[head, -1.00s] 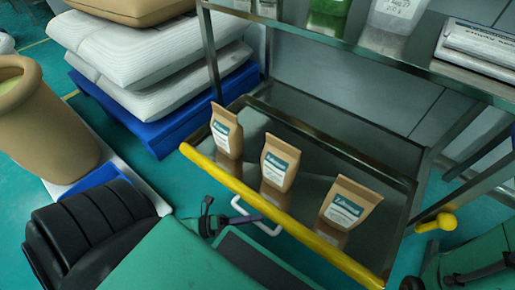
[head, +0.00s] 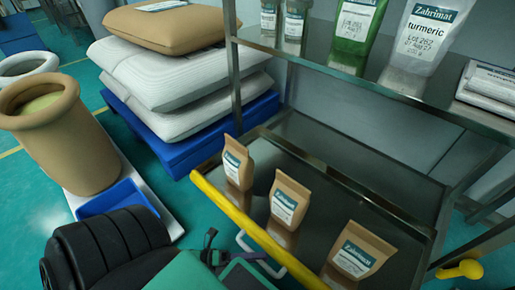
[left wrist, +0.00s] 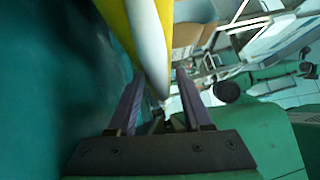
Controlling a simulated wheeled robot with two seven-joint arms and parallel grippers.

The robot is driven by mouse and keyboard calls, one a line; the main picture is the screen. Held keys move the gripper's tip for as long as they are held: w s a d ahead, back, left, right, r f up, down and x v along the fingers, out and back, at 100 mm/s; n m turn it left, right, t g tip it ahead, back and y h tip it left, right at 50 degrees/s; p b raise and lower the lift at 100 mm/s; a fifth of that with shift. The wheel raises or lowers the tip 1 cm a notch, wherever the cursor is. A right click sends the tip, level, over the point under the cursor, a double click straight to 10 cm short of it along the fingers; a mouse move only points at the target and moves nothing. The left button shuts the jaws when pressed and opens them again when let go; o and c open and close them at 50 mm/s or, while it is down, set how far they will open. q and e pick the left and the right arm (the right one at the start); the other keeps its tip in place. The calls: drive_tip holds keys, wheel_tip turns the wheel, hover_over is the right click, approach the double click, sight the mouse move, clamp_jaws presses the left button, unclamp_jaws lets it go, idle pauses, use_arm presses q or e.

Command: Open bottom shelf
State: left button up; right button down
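The bottom shelf (head: 318,160) is a dark sliding tray with a yellow front bar (head: 238,218) and a white handle (head: 258,258) on that bar. It stands pulled out in front of the rack. My left gripper (head: 211,240) is low beside the handle's left end in the head view, mostly hidden by my arm. In the left wrist view, the fingers of my left gripper (left wrist: 158,85) are spread apart. The yellow bar (left wrist: 118,22) and a white bar, seemingly the handle (left wrist: 150,45), run at and between the fingertips; contact is unclear. My right gripper is out of view.
Three brown pouches (head: 286,203) stand on the bottom shelf. The upper shelf (head: 345,73) holds jars and a green pouch (head: 357,30). A blue pallet (head: 190,140) with stacked sacks and a tan barrel (head: 65,145) stand to the left. A yellow knob-like part (head: 462,270) is at lower right.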

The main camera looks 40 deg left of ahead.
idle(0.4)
use_arm(q)
drive_tip(key=b+v, duration=0.1)
drive_tip(key=v, duration=1.3)
drive_tip(key=shift+a+b, duration=0.25)
drive_tip(key=shift+b, duration=0.05)
drive_tip(key=shift+s+f, duration=0.1)
drive_tip(key=shift+s, duration=0.05)
